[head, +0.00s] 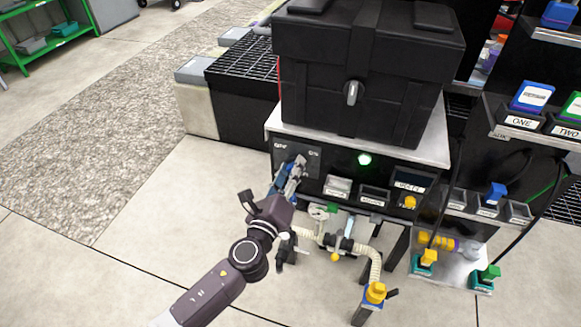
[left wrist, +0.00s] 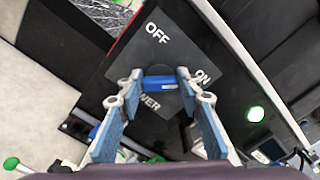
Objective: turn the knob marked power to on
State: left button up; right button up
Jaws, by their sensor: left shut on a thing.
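The power knob (left wrist: 160,83) is a blue bar on a dark panel with white OFF, ON and POWER lettering, seen in the left wrist view. OFF stands above the knob and ON to its right; POWER is partly covered by my fingers. My left gripper (left wrist: 160,77) has one finger at each end of the bar and is shut on it. In the head view my left gripper (head: 291,174) reaches the panel (head: 314,156) at the left of the black console and hides the knob. Which mark the knob points at is unclear. My right gripper is out of view.
A green lamp (head: 364,159) glows right of the panel. A black box (head: 366,70) with a grey latch stands on top of the console. Pale pipes (head: 375,265) and a yellow-topped fitting (head: 376,292) are below. The floor at left is clear.

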pick_arm(q)
jog(key=shift+f, duration=0.1)
dwell(0.3)
jog(key=o, duration=1.2)
jog(key=shift+c, duration=0.2)
jog(key=v, duration=1.2)
jog(key=shift+a, duration=0.1)
